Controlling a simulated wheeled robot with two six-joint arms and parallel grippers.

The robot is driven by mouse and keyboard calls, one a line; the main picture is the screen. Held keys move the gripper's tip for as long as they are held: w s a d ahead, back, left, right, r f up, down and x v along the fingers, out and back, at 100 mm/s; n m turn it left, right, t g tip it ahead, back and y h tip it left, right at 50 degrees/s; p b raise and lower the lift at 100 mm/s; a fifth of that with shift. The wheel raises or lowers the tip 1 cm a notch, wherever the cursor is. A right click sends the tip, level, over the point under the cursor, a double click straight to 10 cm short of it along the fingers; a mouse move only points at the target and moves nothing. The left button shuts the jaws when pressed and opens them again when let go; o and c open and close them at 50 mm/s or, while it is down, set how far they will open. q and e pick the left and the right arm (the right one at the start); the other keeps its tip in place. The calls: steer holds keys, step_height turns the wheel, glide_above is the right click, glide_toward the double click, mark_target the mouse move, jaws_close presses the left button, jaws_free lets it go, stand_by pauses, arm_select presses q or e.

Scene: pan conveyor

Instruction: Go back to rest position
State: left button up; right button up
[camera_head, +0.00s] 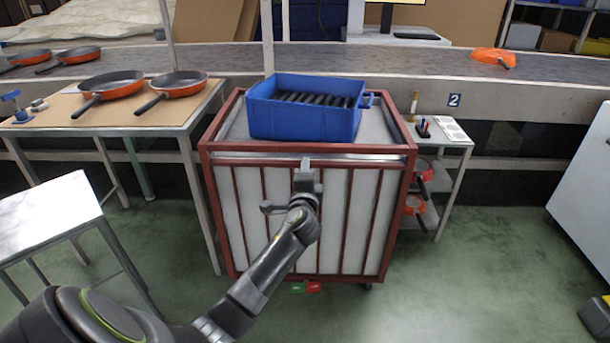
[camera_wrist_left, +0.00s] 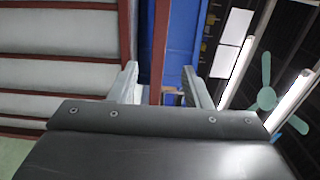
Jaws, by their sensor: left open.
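My left gripper (camera_head: 305,174) is raised in front of the red-framed cart (camera_head: 222,215), near its upper front rail. In the left wrist view its two fingers (camera_wrist_left: 161,85) are spread apart, with nothing held between them. The cart's red rail and a strip of the blue crate show beyond the fingers there. The blue crate (camera_head: 300,121) stands on the cart and holds a row of dark handles (camera_head: 314,99). My right gripper is in neither view.
Two orange pans (camera_head: 112,86) lie on the left table (camera_head: 150,115). A white table (camera_head: 45,215) stands nearer at the left. A conveyor (camera_head: 400,62) with pans runs behind. A small shelf (camera_head: 452,140) stands right of the cart.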

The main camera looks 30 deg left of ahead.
arm_select(q)
steer(key=shift+v, duration=0.8)
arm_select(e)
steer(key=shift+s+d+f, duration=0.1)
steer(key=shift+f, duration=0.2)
